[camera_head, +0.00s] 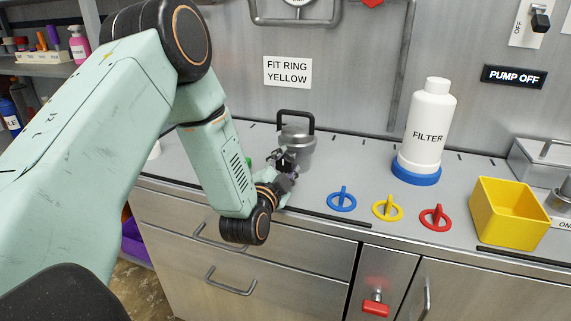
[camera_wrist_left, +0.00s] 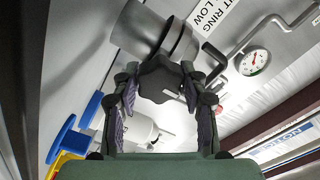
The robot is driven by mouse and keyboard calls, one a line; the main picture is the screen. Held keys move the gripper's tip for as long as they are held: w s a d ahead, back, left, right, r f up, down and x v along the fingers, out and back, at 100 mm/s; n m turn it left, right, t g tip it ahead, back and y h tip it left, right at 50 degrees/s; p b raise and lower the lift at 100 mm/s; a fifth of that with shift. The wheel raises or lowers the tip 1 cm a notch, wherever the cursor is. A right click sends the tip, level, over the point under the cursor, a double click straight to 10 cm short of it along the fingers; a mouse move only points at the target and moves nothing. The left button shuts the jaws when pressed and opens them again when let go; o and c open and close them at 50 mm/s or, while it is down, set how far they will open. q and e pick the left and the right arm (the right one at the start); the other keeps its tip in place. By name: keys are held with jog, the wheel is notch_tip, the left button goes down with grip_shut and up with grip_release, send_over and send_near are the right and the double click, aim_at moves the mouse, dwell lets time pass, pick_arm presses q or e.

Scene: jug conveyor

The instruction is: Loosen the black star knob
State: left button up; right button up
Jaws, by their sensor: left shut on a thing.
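A grey metal pot (camera_head: 300,148) with a black handle (camera_head: 296,114) stands on the worktop, below the "FIT RING YELLOW" sign. My left gripper (camera_head: 284,163) is at its front side. In the wrist view the black star knob (camera_wrist_left: 160,78) sits in front of the grey metal cylinder (camera_wrist_left: 140,30), between the two fingertips of my left gripper (camera_wrist_left: 160,86), which is shut on it. In the head view the gripper mostly hides the knob. My right gripper is not in view.
A blue ring (camera_head: 342,199), a yellow ring (camera_head: 388,208) and a red ring (camera_head: 436,217) lie right of the pot. A white FILTER bottle (camera_head: 428,130) stands behind them on a blue base (camera_head: 416,173). A yellow bin (camera_head: 509,213) is further right. A gauge (camera_wrist_left: 253,62) is on the wall.

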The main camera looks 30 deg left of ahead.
pick_arm(q)
jog(key=n, duration=1)
jog(key=shift+a+n+b, duration=0.1)
jog(key=shift+n+b, duration=0.2)
jog(key=shift+b, duration=0.05)
jog(key=n, duration=0.2)
jog(key=shift+n+b, duration=0.35)
jog(key=shift+n, duration=0.05)
jog(key=n+b, duration=0.2)
jog(key=n, duration=0.3)
jog(key=shift+s+f, duration=0.1)
jog(key=n+b, duration=0.2)
jog(key=n, duration=0.3)
jog(key=shift+n, duration=0.3)
